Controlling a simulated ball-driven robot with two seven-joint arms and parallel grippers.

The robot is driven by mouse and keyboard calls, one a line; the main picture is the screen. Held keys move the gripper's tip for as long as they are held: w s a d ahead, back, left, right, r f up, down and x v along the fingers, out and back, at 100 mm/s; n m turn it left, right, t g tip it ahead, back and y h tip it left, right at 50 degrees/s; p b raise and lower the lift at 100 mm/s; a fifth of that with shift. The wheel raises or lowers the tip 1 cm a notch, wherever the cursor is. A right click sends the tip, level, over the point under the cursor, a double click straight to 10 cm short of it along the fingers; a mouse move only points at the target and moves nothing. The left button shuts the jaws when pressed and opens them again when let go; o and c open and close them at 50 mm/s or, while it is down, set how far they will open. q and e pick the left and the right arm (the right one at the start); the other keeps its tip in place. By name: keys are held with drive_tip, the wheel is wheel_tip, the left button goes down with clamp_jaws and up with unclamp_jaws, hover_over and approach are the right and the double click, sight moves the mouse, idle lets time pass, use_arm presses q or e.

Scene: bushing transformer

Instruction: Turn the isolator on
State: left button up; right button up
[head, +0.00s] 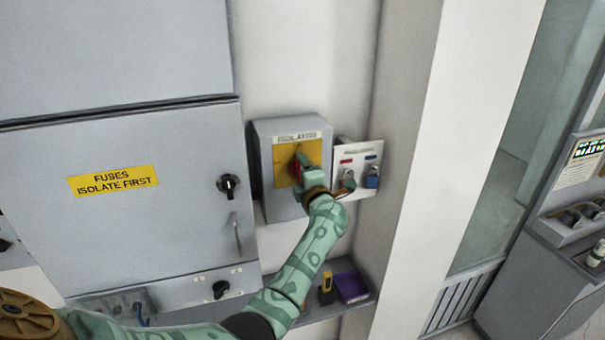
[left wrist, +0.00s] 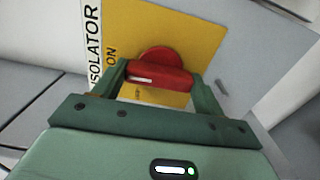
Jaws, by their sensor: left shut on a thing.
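The isolator (head: 264,195) is a grey wall box with an "ISOLATOR" label and a yellow plate (head: 313,150). Its red handle (head: 294,167) is partly hidden by my gripper in the head view. In the left wrist view, the red handle (left wrist: 158,77) spans between the two green fingers, on the yellow plate (left wrist: 205,30), with "ON" printed beside it. My left gripper (head: 301,170) is shut on the red handle; it also fills the lower left wrist view (left wrist: 160,88). My right gripper is not in view.
Right of the isolator, a white panel (head: 343,160) holds key switches and a blue padlock (head: 372,177). A grey fuse cabinet (head: 130,215) stands at left. Below, a shelf carries a purple tray (head: 351,287) and a yellow-black item (head: 326,290). A wall column (head: 410,150) rises at right.

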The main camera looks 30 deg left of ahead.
use_arm(q)
drive_tip(key=shift+f+m, duration=0.1)
drive_tip(key=shift+m, duration=0.2)
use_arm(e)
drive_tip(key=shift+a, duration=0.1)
use_arm(q)
drive_tip(key=o, duration=1)
drive_tip(key=shift+d, duration=0.1)
drive_tip(key=shift+d, duration=0.15)
